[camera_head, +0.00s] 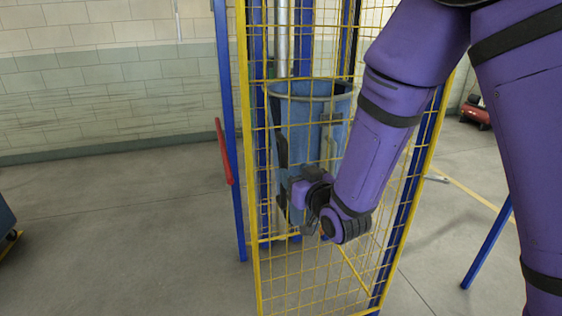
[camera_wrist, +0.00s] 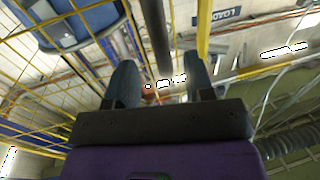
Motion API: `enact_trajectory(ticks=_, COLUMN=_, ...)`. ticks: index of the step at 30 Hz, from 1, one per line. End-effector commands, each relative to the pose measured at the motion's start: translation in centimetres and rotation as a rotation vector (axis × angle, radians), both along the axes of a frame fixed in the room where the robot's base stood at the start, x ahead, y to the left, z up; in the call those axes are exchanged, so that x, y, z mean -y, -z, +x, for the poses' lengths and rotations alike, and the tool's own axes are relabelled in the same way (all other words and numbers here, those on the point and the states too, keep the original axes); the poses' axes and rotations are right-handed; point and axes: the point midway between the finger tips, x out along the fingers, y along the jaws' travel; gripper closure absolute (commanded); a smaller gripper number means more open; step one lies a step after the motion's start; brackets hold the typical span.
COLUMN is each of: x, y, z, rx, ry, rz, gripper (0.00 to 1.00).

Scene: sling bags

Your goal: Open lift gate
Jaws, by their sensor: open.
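The lift gate is a yellow wire-mesh panel (camera_head: 262,270) in a yellow frame, standing upright in front of a blue bin. Its mesh also shows at the left of the wrist view (camera_wrist: 25,85). My gripper (camera_head: 283,200) is in front of the mesh, left of its middle, partly hidden by my wrist. In the wrist view my gripper (camera_wrist: 160,85) has its two fingers apart. A dark upright bar (camera_wrist: 155,35) shows between and beyond the fingers; I cannot tell whether it touches them or is the gate's handle.
A blue bin (camera_head: 310,90) stands behind the mesh. A blue post (camera_head: 230,130) with a red bar (camera_head: 223,150) stands to the left. A slanted blue leg (camera_head: 488,245) is at the right. A red machine (camera_head: 475,112) sits far right.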

Motion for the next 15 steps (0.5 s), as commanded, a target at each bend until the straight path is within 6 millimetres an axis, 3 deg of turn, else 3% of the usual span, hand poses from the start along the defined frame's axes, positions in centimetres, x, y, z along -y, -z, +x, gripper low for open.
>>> enact_trajectory(ticks=9, x=-2.6, y=0.0, z=4.8, rx=0.001, ry=-0.001, rz=0.000, gripper=0.52)
enact_trajectory(ticks=15, x=-3.4, y=0.0, z=6.5, rx=0.000, ry=-0.001, rz=0.000, gripper=0.52)
